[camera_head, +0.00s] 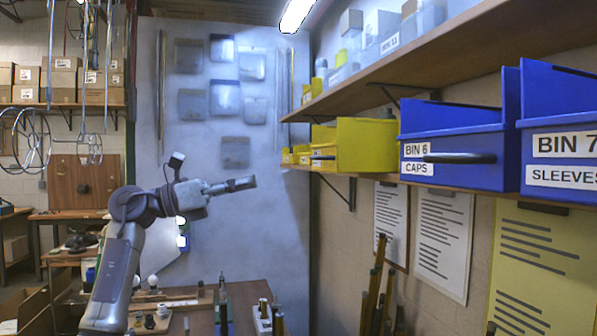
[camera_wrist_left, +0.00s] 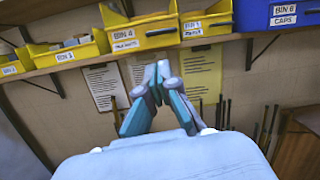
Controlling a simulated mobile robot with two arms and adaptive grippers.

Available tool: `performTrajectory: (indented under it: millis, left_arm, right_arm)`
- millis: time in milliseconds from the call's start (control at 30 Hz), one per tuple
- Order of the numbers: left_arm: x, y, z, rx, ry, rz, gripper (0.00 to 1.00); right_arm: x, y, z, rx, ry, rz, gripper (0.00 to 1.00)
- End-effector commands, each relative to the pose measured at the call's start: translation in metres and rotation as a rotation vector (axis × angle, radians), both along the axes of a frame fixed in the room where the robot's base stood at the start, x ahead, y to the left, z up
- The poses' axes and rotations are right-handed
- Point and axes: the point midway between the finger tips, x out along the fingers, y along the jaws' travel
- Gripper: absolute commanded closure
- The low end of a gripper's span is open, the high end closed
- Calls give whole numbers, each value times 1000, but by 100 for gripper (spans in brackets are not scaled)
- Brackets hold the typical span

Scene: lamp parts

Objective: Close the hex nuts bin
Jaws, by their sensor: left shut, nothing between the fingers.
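No label that I can read says hex nuts; the second lines on the yellow bins are too small. In the left wrist view, yellow bins marked BIN 3 (camera_wrist_left: 82,53), BIN 4 (camera_wrist_left: 150,40) and BIN 5 (camera_wrist_left: 212,22) sit in a row on a shelf. BIN 4 appears to stick out past the shelf edge. A large yellow bin (camera_head: 368,146) also stands out in the head view; its number is unclear there. My left gripper (camera_head: 243,184) is shut and empty, apart from the bins. It also shows in the left wrist view (camera_wrist_left: 157,80), below BIN 4. My right gripper is not seen.
Blue bins BIN 6 CAPS (camera_head: 452,140) and BIN 7 SLEEVES (camera_head: 562,155) stand to the right on the same shelf. An upper shelf (camera_head: 420,55) hangs above. A workbench (camera_head: 195,315) with small parts is below. The air between my gripper and the bins looks clear.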

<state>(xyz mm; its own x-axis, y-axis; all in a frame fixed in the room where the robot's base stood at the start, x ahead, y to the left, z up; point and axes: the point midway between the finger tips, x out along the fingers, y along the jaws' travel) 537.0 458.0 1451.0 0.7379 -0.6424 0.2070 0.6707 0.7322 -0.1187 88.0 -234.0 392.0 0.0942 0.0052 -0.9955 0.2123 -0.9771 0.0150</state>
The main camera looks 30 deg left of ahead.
Motion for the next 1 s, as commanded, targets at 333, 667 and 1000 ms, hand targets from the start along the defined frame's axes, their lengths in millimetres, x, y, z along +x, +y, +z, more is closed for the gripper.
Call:
performTrajectory:
  millis: [333, 667, 1000]
  left_arm:
    - [-11, -9, 27, 118, -50, 56, 100]
    - [42, -53, 41, 113, -49, 52, 100]
    - [76, -79, 45, 115, -48, 56, 100]
  right_arm:
    - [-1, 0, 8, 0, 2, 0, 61]
    - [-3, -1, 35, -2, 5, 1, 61]
    - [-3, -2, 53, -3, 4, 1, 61]
